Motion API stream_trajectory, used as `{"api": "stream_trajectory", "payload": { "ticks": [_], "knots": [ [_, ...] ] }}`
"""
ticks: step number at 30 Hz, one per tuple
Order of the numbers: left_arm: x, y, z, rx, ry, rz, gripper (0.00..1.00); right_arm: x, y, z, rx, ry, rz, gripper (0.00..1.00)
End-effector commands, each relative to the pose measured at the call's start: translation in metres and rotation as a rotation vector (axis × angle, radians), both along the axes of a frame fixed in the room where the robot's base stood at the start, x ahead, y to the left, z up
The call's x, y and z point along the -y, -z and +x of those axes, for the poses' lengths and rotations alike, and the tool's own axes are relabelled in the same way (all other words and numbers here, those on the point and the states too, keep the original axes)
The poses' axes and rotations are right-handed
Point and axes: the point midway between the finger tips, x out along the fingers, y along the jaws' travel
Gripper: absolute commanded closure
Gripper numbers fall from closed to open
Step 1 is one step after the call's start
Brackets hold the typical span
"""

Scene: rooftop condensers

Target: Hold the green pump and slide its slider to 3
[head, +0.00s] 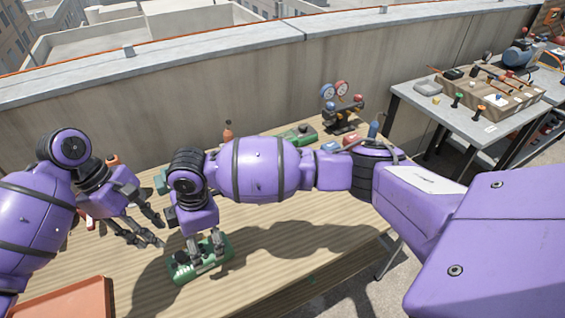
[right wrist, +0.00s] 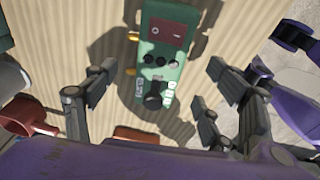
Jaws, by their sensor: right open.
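The green pump (head: 187,272) lies on the wooden table below my right gripper (head: 206,243). In the right wrist view the pump (right wrist: 162,70) shows a dark red panel, a row of black knobs and a black slider knob (right wrist: 153,95) near its lower end, with small white labels too small to read. My right gripper (right wrist: 160,88) is open, its fingers spread on either side of the pump's lower part; I cannot tell whether they touch it. My left gripper (head: 145,228) is open and empty, low over the table left of the pump.
An orange tray (head: 70,302) lies at the front left. A gauge manifold (head: 342,105), another green device (head: 298,134) and a small orange bottle (head: 228,132) stand along the back. A concrete parapet (head: 190,95) runs behind. A grey side table (head: 455,115) stands right.

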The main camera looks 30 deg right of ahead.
Motion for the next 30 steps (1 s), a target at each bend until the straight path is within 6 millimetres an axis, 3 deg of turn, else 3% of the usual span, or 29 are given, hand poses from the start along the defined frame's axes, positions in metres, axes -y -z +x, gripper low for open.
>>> {"api": "stream_trajectory", "payload": {
  "ticks": [8,21,30],
  "knots": [
    [0.000,0.001,0.000,-0.001,0.000,0.001,0.69,0.021,-0.002,0.006,-0.042,-0.033,-0.124,0.23],
    [0.000,0.001,0.000,-0.001,0.000,0.000,0.69,0.022,0.059,0.004,-0.045,-0.031,-0.126,0.23],
    [0.000,0.001,0.000,-0.001,0.000,0.000,0.69,0.022,0.075,0.005,-0.043,-0.032,-0.124,0.23]
  ]
}}
